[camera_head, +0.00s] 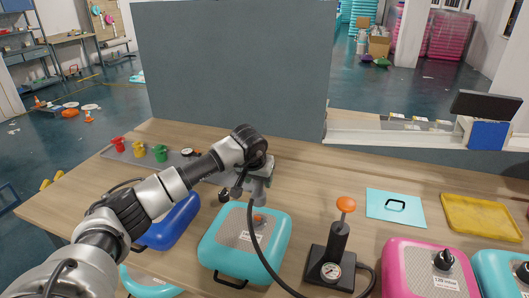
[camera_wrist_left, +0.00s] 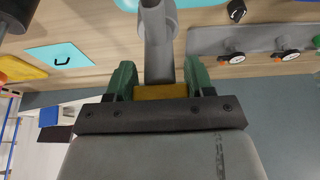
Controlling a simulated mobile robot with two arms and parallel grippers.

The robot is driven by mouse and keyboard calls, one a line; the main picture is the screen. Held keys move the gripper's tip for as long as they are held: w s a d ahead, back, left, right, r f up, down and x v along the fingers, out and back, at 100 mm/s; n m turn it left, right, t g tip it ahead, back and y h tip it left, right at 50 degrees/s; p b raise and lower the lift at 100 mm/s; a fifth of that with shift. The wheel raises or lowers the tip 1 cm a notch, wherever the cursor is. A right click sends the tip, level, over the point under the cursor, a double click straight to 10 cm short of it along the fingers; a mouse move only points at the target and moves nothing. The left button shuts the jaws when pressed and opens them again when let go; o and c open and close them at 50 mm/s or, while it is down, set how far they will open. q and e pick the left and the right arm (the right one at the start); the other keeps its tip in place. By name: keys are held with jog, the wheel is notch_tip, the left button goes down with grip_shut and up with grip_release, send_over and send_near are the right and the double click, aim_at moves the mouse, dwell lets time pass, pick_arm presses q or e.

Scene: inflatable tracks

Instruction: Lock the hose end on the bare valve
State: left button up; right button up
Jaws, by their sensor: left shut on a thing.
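My left gripper (camera_head: 261,183) is shut on the grey hose end, whose tube (camera_wrist_left: 157,42) sticks out between the green fingers (camera_wrist_left: 158,82) in the left wrist view. In the head view the gripper is above the middle teal inflatable (camera_head: 215,245). A small orange-brown valve (camera_head: 259,218) shows on its grey top, close below the hose end. I cannot tell whether they touch. The dark hose (camera_head: 262,255) hangs in front of the inflatable and runs toward the pump (camera_head: 335,250), which has an orange knob and a gauge. My right gripper is not in view.
A blue inflatable (camera_head: 175,225) lies left, partly behind my arm. A pink one (camera_head: 405,270) and another teal one (camera_head: 490,268), both with black caps, lie right. A teal panel with a handle (camera_head: 383,207) and a yellow tray (camera_head: 485,218) lie behind. A grey partition (camera_head: 235,70) stands behind the bench.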

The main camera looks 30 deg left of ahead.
aim_at(257, 201)
pick_arm(q)
jog(key=shift+w+a+r, duration=0.2)
jog(key=shift+w+a, duration=0.1)
jog(key=shift+a, duration=0.1)
jog(key=shift+s+r, duration=0.15)
jog(key=shift+s, duration=0.15)
jog(key=shift+f+b, duration=0.95)
jog(key=shift+f, duration=0.05)
jog(key=shift+f+b, duration=1.5)
jog(key=shift+f, duration=0.45)
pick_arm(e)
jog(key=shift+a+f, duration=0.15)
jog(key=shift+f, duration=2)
pick_arm(q)
jog(key=shift+b, duration=0.4)
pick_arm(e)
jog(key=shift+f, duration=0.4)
pick_arm(q)
jog(key=shift+f+b, duration=1.65)
jog(key=shift+f, duration=0.45)
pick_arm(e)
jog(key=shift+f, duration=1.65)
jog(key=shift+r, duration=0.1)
